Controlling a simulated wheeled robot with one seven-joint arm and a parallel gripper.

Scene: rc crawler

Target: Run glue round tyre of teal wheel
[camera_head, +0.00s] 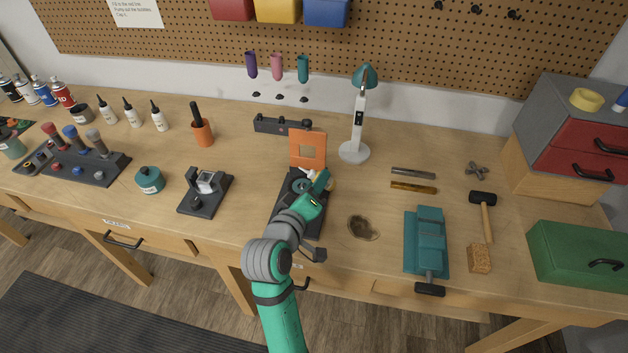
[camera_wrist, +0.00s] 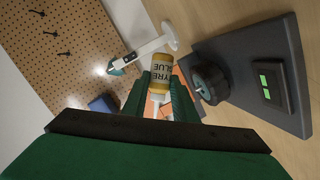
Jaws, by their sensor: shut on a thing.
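My gripper (camera_head: 322,184) is shut on a bottle labelled tyre glue (camera_wrist: 162,72), with a yellow body and a white nozzle. In the wrist view the bottle sits between my green fingers (camera_wrist: 172,98), its label upside down. The wheel (camera_wrist: 209,83) has a dark tyre and a dull grey-teal middle. It is mounted on a dark stand (camera_wrist: 283,45) with a small green display, beside the bottle. In the head view the wheel (camera_head: 300,186) is close to my gripper and partly covered. I cannot tell whether the nozzle touches the tyre.
An orange frame (camera_head: 308,135) stands just behind the stand. A lamp (camera_head: 355,150) stands to its right. A brown puddle-like patch (camera_head: 363,227) and a teal vice (camera_head: 427,240) lie further right.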

